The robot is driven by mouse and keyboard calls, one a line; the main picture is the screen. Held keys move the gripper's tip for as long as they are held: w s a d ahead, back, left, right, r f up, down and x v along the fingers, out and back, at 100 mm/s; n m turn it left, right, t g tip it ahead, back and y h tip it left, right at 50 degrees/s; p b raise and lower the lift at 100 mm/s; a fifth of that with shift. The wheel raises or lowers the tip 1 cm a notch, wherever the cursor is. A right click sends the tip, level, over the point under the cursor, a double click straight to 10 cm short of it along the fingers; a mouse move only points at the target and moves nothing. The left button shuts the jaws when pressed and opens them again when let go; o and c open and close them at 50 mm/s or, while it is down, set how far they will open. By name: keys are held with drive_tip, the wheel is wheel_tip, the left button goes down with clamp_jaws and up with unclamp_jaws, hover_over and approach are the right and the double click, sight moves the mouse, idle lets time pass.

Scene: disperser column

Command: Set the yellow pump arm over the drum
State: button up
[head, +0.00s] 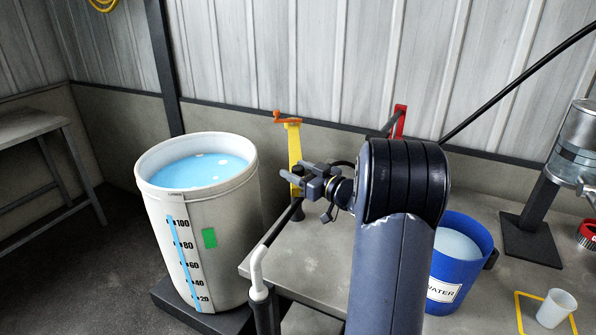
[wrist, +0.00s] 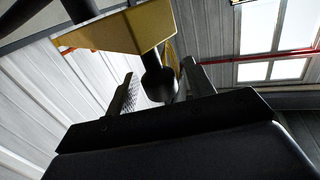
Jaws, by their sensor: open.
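The white drum (head: 200,235), filled with blue liquid (head: 197,171), stands upright at the left with a level scale on its front. The yellow pump (head: 294,146) stands at the bench's back left, with an orange handle (head: 284,118) on top. A dark pipe (head: 282,224) slants from it toward the camera to a white bent spout (head: 257,266), beside the drum, not over it. My gripper (head: 304,177) is at the pump's lower part. In the wrist view, its open fingers (wrist: 160,88) stand either side of a black knob (wrist: 157,82) under a yellow block (wrist: 120,30). Contact cannot be told.
The grey bench (head: 320,255) carries a blue water bucket (head: 461,255) right of my arm, a white cup (head: 556,308) and a clear vessel (head: 574,140) on a stand. A side table (head: 30,122) stands far left. The bench's left edge is close to the drum.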

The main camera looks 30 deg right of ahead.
clamp_jaws()
idle(0.4)
